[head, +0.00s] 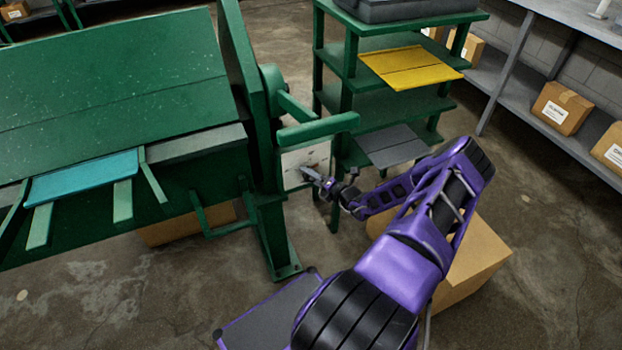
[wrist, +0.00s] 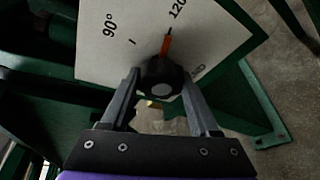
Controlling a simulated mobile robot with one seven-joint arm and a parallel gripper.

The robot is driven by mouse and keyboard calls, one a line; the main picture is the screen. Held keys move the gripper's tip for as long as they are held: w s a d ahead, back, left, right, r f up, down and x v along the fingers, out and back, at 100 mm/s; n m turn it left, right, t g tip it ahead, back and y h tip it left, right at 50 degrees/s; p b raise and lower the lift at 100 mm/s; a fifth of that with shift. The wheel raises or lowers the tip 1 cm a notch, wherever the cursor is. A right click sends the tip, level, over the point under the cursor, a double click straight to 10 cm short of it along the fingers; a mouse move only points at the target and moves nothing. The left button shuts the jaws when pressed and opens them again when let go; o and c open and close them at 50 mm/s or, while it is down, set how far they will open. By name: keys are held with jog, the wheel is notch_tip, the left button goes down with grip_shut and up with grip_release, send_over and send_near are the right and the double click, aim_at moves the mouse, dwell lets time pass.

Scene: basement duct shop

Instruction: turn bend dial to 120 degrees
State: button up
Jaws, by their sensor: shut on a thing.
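The bend dial (wrist: 162,82) is a dark round knob with an orange pointer on a pale dial plate (wrist: 105,60) in the wrist view. The plate carries the marks 90° and 120. The orange pointer lies at or very close to the tick beside 120. My gripper (wrist: 162,85) has its two grey fingers on either side of the knob and is shut on it. In the head view the dial plate (head: 305,160) is on the right end of the green bending machine (head: 130,75), with my gripper (head: 312,175) at it. The knob itself is mostly hidden there.
A green shelf rack (head: 347,95) with yellow (head: 410,66) and grey sheets stands behind the dial. A cardboard box (head: 478,255) is on the floor beside my arm. A teal sheet (head: 85,177) lies at the machine's front. A grey shelf with boxes lines the right wall.

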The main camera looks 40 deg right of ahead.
jog(key=shift+s+d+f, duration=0.1)
dwell(0.5)
jog(key=o, duration=1.3)
jog(key=shift+o, duration=0.2)
jog(key=p+v, duration=0.2)
jog(key=v, duration=1.5)
jog(key=shift+s, duration=0.15)
